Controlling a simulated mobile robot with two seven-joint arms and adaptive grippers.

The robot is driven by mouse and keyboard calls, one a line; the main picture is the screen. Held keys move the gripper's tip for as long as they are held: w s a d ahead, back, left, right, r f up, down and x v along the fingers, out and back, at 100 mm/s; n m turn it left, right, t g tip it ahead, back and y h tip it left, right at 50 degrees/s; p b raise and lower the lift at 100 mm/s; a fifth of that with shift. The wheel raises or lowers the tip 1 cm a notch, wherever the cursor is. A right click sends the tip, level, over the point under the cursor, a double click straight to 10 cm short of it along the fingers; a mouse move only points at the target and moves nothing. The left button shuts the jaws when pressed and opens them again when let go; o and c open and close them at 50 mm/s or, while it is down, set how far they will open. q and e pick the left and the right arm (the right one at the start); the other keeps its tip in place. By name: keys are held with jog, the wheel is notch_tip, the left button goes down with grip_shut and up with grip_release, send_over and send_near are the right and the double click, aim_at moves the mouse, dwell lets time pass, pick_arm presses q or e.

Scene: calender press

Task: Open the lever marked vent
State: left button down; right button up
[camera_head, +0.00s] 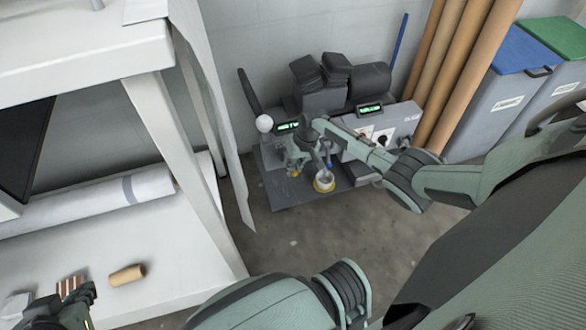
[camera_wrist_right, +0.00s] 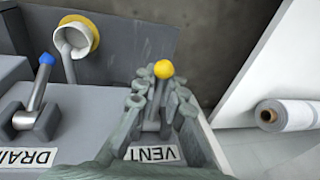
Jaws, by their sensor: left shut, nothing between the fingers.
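The vent lever (camera_wrist_right: 163,72) has a yellow ball knob and stands above a white label reading VENT (camera_wrist_right: 152,154) in the right wrist view. My right gripper (camera_wrist_right: 158,90) has its fingers on both sides of the lever's shaft, below the knob. I cannot tell whether they press on it. In the head view my right gripper (camera_head: 309,156) is at the front of the grey machine (camera_head: 380,122), and the lever is mostly hidden there. My left gripper (camera_head: 88,291) is shut and empty at the lower left, over the white table.
A blue-tipped drain lever (camera_wrist_right: 38,84) stands beside the vent lever. A white table (camera_head: 190,255) carries a small cardboard roll (camera_head: 127,275). Long brown tubes (camera_head: 455,75) and bins (camera_head: 505,95) stand at right.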

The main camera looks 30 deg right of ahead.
jog(key=o, duration=0.5)
jog(key=shift+s, duration=0.15)
jog(key=shift+c, duration=0.2)
jog(key=shift+r, duration=0.1)
jog(key=v, duration=1.1)
jog(key=shift+r, duration=0.4)
